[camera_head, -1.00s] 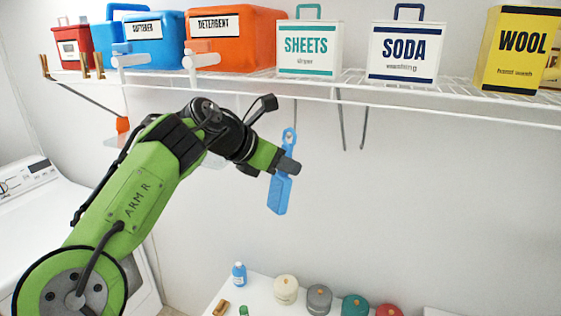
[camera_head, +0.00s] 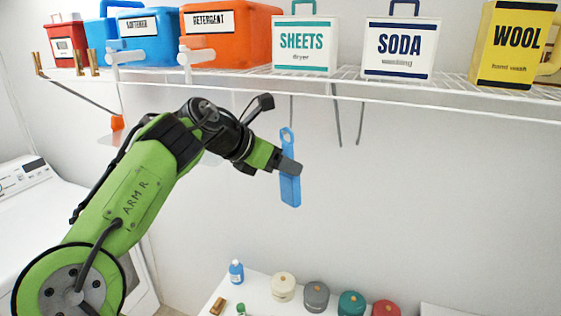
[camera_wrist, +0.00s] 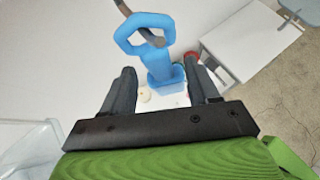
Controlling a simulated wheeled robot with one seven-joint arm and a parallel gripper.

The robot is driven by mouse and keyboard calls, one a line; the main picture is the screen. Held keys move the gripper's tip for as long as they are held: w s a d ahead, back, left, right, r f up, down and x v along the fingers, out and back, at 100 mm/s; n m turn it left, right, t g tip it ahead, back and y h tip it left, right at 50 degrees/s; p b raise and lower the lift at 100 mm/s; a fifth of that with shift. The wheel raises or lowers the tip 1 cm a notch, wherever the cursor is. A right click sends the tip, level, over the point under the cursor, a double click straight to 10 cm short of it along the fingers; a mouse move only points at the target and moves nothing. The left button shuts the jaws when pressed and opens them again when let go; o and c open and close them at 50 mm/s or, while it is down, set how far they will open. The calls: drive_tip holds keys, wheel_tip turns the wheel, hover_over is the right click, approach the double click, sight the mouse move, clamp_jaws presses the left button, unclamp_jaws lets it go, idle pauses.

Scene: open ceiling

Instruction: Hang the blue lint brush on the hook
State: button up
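The blue lint brush (camera_head: 289,190) hangs nearly upright below the wire shelf, its loop handle at the top. A grey hook (camera_head: 291,108) comes down from the shelf to the loop. In the wrist view the hook (camera_wrist: 126,10) passes across the opening of the brush's loop (camera_wrist: 133,24), and its tip looks to be inside it. My gripper (camera_head: 290,167) is at the brush's upper body. In the wrist view my gripper's fingers (camera_wrist: 160,66) stand apart on either side of the brush, with visible gaps to it. The gripper is open.
The wire shelf (camera_head: 430,104) above carries several boxes and bins. Two more grey hooks (camera_head: 337,115) hang to the right. A white table (camera_head: 262,290) below holds a blue bottle (camera_head: 236,272) and several round jars. The wall right of the brush is clear.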

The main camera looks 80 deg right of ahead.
drive_tip(key=v, duration=1.5)
drive_tip(key=shift+w+a+r, duration=0.2)
drive_tip(key=shift+r, duration=0.05)
